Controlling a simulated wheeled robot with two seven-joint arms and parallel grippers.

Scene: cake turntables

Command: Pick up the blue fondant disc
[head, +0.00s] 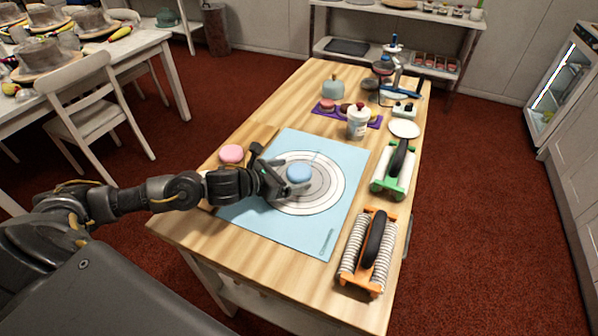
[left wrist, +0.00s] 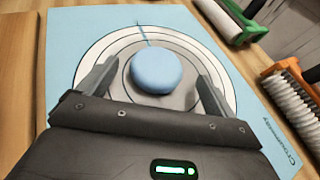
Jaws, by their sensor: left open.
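The blue fondant disc (head: 299,173) lies on the ringed target of the light blue mat (head: 260,222). It also shows in the left wrist view (left wrist: 157,73), near the middle of the rings. My left gripper (head: 284,180) is open, low over the mat. In the left wrist view its two fingers (left wrist: 155,88) stand on either side of the disc, with gaps between them and it. The fingertips reach about as far as the disc. My right gripper is not in view.
A pink disc (head: 231,154) lies left of the mat. An orange-framed roller (head: 367,252) and a green-framed roller (head: 394,170) lie along the right side.

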